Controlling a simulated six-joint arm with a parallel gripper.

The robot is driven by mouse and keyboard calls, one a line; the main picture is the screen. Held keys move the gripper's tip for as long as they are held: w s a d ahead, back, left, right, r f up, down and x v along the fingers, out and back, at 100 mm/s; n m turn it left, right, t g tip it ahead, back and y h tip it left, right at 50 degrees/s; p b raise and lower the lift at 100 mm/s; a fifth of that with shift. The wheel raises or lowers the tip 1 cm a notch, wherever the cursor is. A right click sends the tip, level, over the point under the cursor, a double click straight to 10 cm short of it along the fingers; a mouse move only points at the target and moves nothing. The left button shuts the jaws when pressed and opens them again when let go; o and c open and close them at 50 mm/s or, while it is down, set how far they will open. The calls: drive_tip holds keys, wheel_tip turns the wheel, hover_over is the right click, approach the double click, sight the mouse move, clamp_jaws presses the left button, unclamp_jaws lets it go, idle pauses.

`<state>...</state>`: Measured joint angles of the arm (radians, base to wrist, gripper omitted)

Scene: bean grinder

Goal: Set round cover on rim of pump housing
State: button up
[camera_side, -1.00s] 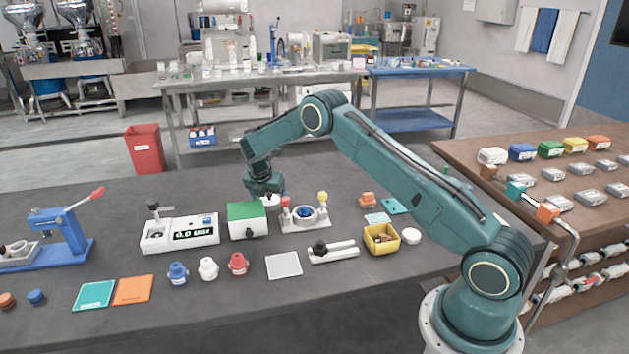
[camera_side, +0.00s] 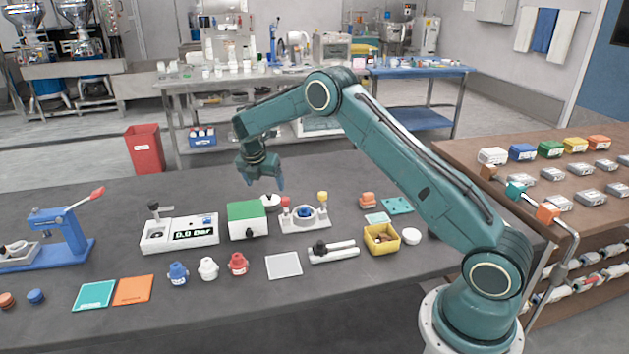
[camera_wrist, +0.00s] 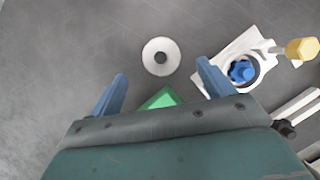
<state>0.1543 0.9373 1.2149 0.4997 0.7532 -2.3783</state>
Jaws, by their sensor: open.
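The round cover (camera_side: 271,201), a white disc with a dark centre knob, lies on the dark bench behind the green box. It also shows whole in the wrist view (camera_wrist: 151,64), ahead of my fingers and between their lines. The pump housing (camera_side: 317,219) is a white block with a round rim and a blue rotor inside; its top is uncovered. It also shows right of the cover in the wrist view (camera_wrist: 257,80). My gripper (camera_side: 264,182) is open and empty, above the cover and apart from it. Its two blue fingers show in the wrist view (camera_wrist: 164,78).
The green box (camera_side: 247,221) stands in front of the cover. Red and yellow knobs (camera_side: 323,197) rise beside the housing. A gauge unit (camera_side: 180,234) is at left, a yellow bin (camera_side: 381,239) at right. The bench behind the cover is clear.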

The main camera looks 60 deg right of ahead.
drive_tip(key=shift+v, duration=2.45)
drive_tip(key=s+a+r+m+t+y, duration=0.1)
drive_tip(key=s+a+r+m, duration=0.4)
drive_tip(key=s+r, duration=0.35)
drive_tip(key=s+a+r+m+t+y, duration=0.1)
drive_tip(key=s+a+r+m, duration=0.35)
drive_tip(key=s+r, duration=0.45)
drive_tip(key=s+a+m, duration=0.2)
drive_tip(key=s+m, duration=0.1)
drive_tip(key=s, duration=0.5)
drive_tip(key=s+a+m+t+y, duration=0.1)
drive_tip(key=s+a+m, duration=0.2)
drive_tip(key=s, duration=0.4)
drive_tip(key=s+a+m+t+y, duration=0.1)
drive_tip(key=s+a+m, duration=0.2)
drive_tip(key=s+m, duration=0.2)
drive_tip(key=s, duration=0.3)
drive_tip(key=shift+s, duration=0.3)
drive_tip(key=shift+o, duration=0.3)
drive_tip(key=shift+m, duration=0.25)
drive_tip(key=shift+w, duration=0.15)
